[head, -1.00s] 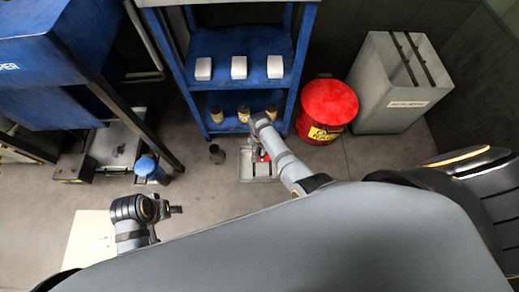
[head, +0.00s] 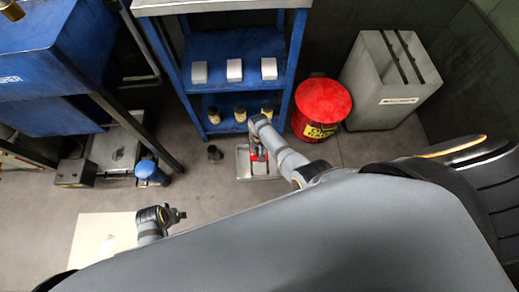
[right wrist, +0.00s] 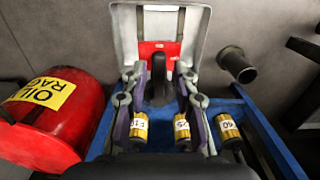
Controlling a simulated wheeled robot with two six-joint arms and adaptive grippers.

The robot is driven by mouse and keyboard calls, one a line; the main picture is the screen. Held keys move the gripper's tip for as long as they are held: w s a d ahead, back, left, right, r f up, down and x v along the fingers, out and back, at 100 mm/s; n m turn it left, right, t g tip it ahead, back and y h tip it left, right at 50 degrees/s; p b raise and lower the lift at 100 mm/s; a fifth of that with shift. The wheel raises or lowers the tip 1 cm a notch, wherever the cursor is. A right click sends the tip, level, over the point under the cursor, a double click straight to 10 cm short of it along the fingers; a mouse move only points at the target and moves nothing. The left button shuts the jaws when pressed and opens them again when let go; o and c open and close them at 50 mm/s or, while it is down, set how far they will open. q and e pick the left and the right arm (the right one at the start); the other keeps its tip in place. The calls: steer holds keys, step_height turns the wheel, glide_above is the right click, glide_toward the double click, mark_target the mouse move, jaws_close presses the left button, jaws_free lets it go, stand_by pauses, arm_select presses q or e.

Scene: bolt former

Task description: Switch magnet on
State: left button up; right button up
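A red block with a black upright lever, which looks like the magnet (right wrist: 151,50), sits in a grey tray (right wrist: 126,36) in the right wrist view. In the head view the tray (head: 243,170) is on the floor in front of the blue rack, and a bit of red shows in it. My right gripper (right wrist: 161,76) is open, its two fingers apart on either side of the black lever. I cannot tell whether either finger touches it. The right arm partly hides the magnet in the head view. My left gripper (head: 180,215) is low at left, away from the tray; its fingers are too small to read.
The blue rack (head: 232,88) holds white blocks and several labelled yellow-and-black canisters (right wrist: 183,132). A red oily-rags bin (head: 321,108) and a grey bin (head: 388,85) stand right of it. A dark cup (head: 214,154) stands left of the tray. Floor in front is clear.

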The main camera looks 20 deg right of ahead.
stand_by(0.3)
step_height(320, 180, up, 12)
stand_by(0.4)
stand_by(0.4)
